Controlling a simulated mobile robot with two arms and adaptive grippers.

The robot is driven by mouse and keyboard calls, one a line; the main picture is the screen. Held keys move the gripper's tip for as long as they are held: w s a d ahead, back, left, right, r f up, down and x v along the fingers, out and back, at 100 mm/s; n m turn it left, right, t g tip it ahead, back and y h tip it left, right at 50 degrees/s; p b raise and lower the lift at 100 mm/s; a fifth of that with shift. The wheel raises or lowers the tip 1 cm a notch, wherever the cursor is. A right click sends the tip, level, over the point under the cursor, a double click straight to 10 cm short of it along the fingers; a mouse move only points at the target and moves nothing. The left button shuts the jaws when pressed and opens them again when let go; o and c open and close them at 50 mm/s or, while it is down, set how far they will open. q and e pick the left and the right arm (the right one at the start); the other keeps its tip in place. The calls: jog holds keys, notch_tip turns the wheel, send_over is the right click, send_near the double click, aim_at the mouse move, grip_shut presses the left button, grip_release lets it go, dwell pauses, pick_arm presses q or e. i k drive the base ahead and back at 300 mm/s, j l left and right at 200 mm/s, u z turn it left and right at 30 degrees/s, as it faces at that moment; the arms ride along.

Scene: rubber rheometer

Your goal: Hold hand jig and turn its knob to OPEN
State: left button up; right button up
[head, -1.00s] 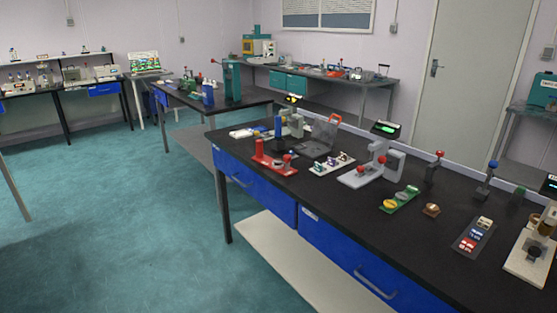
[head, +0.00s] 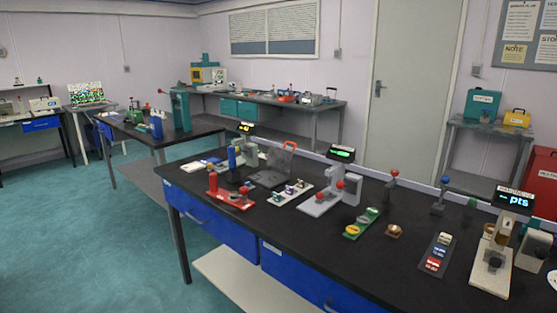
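No part of either gripper shows in the head view. Several small fixtures stand on the black bench, and I cannot tell for sure which is the hand jig. A red fixture (head: 230,199) with upright posts and a red knob sits near the bench's front left. A green plate (head: 361,224) with yellow and whitish parts lies further right. Any OPEN marking is too small to read.
The black bench (head: 400,278) has blue drawers (head: 221,224) below. A dark tray (head: 436,255) and a beige instrument (head: 491,262) with a "pts" display stand at right. Another bench (head: 190,139) stands behind. The teal floor (head: 80,235) at left is clear.

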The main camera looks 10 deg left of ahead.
aim_at(244, 190)
jog(key=i+j+z, duration=0.2)
jog(key=j, duration=0.25)
jog(key=i+j+z, duration=0.15)
jog(key=j, duration=0.35)
jog(key=i+j+z, duration=0.2)
jog(key=j, duration=0.3)
jog(key=j+z, duration=0.2)
jog(key=j, duration=0.3)
